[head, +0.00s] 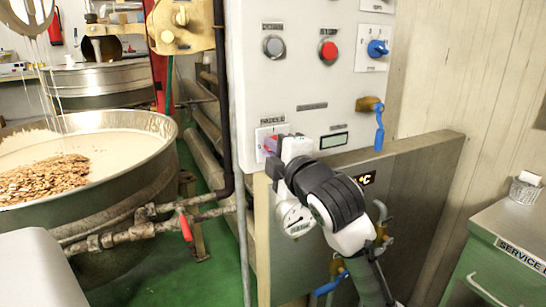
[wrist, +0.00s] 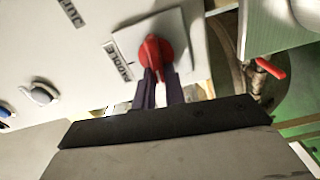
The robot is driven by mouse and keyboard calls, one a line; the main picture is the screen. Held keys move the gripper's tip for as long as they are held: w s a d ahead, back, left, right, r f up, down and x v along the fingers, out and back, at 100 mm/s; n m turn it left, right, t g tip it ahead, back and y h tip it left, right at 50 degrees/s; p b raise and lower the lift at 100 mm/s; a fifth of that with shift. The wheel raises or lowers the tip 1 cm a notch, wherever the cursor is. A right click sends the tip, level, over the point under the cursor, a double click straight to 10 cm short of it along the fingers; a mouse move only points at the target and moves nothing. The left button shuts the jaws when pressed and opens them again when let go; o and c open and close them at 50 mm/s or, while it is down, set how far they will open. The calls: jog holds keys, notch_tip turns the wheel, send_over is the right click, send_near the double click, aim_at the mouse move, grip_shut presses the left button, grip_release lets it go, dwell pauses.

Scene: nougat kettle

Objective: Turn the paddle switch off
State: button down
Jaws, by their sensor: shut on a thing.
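The paddle switch is a red rotary knob (wrist: 154,48) on a white square plate (wrist: 185,28), with a printed label beside it. In the wrist view its raised grip runs roughly up and down the picture. My gripper (wrist: 156,76) has its two purple fingers shut on the lower part of the knob. In the head view my gripper (head: 274,148) reaches the switch plate (head: 264,133) at the lower left of the white panel (head: 300,85). There my gripper hides most of the knob, so its setting cannot be read.
The panel also carries a grey button (head: 274,46), a red button (head: 328,51), a blue knob (head: 377,48) and a blue-handled valve (head: 379,130). A large kettle (head: 150,135) with nuts stands at left, with a red-handled pipe valve (head: 186,226). A green cabinet (head: 500,260) stands at right.

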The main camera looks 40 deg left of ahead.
jog(key=shift+f+n, duration=0.15)
jog(key=shift+n, duration=0.35)
jog(key=shift+b, duration=0.3)
jog(key=c, duration=1.5)
grip_release()
jog(key=shift+o, duration=0.2)
jog(key=b+v, duration=0.1)
jog(key=v, duration=1.3)
